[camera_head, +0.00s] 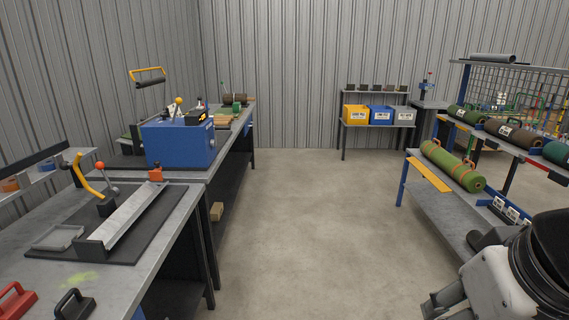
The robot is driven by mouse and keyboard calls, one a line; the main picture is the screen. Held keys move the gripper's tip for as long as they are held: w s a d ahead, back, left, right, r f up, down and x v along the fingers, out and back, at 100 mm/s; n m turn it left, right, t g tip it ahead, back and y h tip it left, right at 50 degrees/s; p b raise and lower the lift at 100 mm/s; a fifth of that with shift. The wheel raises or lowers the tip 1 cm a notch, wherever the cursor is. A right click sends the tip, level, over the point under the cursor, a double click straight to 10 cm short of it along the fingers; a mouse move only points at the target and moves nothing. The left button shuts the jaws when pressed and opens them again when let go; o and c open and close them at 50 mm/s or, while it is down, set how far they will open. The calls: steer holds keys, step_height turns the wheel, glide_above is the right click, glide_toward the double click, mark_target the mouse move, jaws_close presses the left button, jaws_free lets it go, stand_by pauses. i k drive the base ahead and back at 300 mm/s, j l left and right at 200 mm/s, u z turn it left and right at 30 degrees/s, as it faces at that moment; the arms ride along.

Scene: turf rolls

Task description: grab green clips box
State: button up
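I see no box that is clearly a green clips box. On a shelf stand (378,93) at the back wall, a yellow box (356,115), a blue box (381,115) and a grey box (403,116) stand in a row. Each has a white label too small to read. A small green item (236,107) lies at the far end of the left bench; I cannot tell what it is. Part of my arm shows at the lower right, and I cannot make out my gripper's fingertips.
A long workbench (150,272) with tools and a blue machine (180,144) runs along the left. At the right, a rack holds green and brown rolls, including a green turf roll (452,166). The concrete floor (300,220) between them is clear.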

mark_target(236, 106)
steer(key=i, duration=3.7)
steer(key=i+u, duration=0.15)
steer(key=i, duration=0.75)
steer(key=i+l+u, duration=0.1)
steer(key=i, duration=0.8)
steer(key=i+u, duration=0.3)
steer(key=i, duration=0.3)
steer(key=i+u, duration=0.35)
steer(key=i, duration=0.25)
steer(key=i+l+u, duration=0.3)
steer(key=i, duration=0.25)
